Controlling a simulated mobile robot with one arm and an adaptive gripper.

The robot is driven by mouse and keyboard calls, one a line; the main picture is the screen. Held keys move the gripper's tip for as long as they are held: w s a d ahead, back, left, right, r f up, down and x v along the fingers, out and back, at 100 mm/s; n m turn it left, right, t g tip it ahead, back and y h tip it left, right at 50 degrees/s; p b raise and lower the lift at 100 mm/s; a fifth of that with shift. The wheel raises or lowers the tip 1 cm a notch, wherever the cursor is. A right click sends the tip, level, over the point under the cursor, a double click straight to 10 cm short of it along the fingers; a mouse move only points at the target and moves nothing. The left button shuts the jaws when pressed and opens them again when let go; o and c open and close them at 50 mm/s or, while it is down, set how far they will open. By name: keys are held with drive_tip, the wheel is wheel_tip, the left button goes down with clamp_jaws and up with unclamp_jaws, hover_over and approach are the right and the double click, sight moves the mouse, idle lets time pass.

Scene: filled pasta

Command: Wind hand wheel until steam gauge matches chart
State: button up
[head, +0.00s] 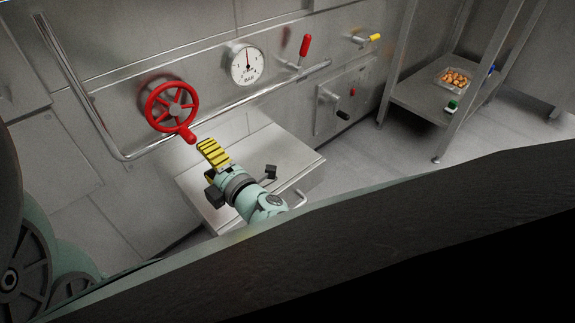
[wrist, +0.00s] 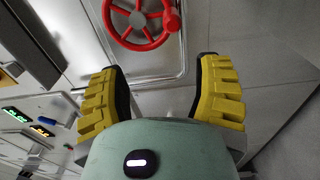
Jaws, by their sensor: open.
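The red hand wheel (head: 171,106) is on the steel wall at the left, with a red handle knob (head: 186,134) at its lower right rim. The wheel also shows at the top of the wrist view (wrist: 140,20), partly cut off. The round white gauge (head: 246,63) is on the wall right of the wheel; its needle points roughly straight up. Its numbers are too small to read surely. My gripper (head: 213,152) has yellow ribbed fingers and is just below and right of the knob, apart from it. In the wrist view its fingers (wrist: 165,90) are spread and empty. I cannot make out a chart.
A pipe (head: 225,108) runs along the wall below the gauge. A red lever (head: 304,45) and a yellow-tipped valve (head: 370,38) are to the right. A steel box (head: 290,165) stands below my gripper. A shelf at the right holds a tray of food (head: 442,82).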

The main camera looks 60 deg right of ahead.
sight(197, 140)
drive_tip(key=shift+d+f+b+x, duration=0.2)
drive_tip(key=shift+f+b+x, duration=0.2)
drive_tip(key=shift+x, duration=1.65)
drive_tip(key=shift+d+f+b+x, duration=0.25)
drive_tip(key=shift+b+x, duration=0.25)
drive_tip(key=shift+x, duration=1.55)
drive_tip(key=shift+d+f+b+x, duration=0.2)
drive_tip(key=shift+f+b+x, duration=0.2)
drive_tip(key=shift+x, duration=1.65)
drive_tip(key=shift+o, duration=0.2)
drive_tip(key=shift+s, duration=0.1)
